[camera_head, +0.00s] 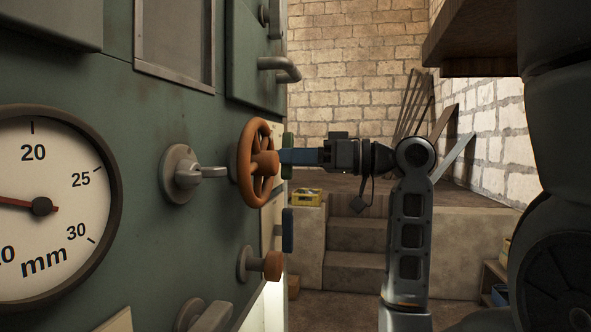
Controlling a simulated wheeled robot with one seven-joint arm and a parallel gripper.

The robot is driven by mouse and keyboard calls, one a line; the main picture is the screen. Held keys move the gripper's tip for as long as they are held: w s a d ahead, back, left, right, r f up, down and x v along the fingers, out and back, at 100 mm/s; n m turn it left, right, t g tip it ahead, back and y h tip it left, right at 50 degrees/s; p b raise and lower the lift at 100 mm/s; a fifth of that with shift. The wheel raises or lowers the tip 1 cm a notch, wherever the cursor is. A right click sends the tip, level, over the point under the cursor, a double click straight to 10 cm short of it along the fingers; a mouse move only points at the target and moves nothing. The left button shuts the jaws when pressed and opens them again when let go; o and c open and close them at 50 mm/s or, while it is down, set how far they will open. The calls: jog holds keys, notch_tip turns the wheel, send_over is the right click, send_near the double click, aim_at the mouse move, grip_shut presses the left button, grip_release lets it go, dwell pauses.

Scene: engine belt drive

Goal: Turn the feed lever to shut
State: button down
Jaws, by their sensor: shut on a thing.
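My gripper (300,157) reaches in from the right, level and pointing left at the green machine panel. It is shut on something. A flat blue piece runs from its dark body to behind the orange handwheel (263,164), which hides the far end and the hold. I cannot tell whether this piece is finger or handle. A grey lever (187,174) on a round base, its short arm pointing right, sits left of the handwheel, apart from my gripper. No label marks the feed lever, so I cannot tell which control it is.
A green rim (288,140) shows behind the handwheel. Below are a blue upright piece (288,230) and an orange knob (272,265). A large mm gauge (45,205) is at left, a pipe handle (281,68) above. Stone steps (355,235) and a yellow crate (306,197) lie beyond.

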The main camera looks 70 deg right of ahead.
jog(key=shift+n+b, duration=0.7)
jog(key=shift+n, duration=0.4)
jog(key=c, duration=1)
grip_release()
jog(key=s, duration=0.7)
jog(key=shift+s+d, duration=0.35)
jog(key=shift+s, duration=0.05)
